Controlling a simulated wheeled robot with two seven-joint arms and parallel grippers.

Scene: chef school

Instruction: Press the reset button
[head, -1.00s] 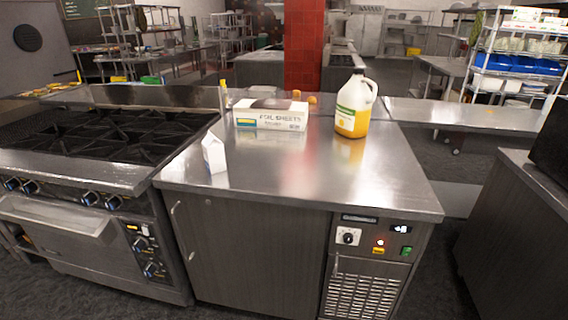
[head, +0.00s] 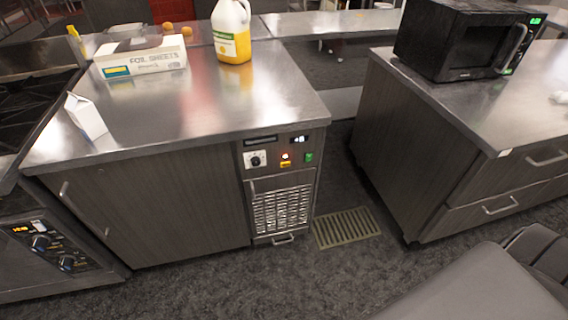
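The control panel (head: 276,154) is on the front of the steel-topped cabinet, at its upper right, in the head view. It holds a white plate with a black knob (head: 255,160), a small lit red-orange button (head: 285,156) above a yellow label (head: 285,164), a green switch (head: 308,157) and a small display (head: 299,140). The lettering is too small to read, so I cannot tell which control is marked reset. Neither gripper shows. A grey part of my arm fills the bottom right, well apart from the panel.
A vent grille (head: 281,208) lies below the panel. A foil sheets box (head: 142,58), a yellow jug (head: 231,32) and a white carton (head: 86,117) stand on the steel top. A counter with a microwave (head: 462,42) stands right. Dark floor with a drain grate (head: 346,227) lies between.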

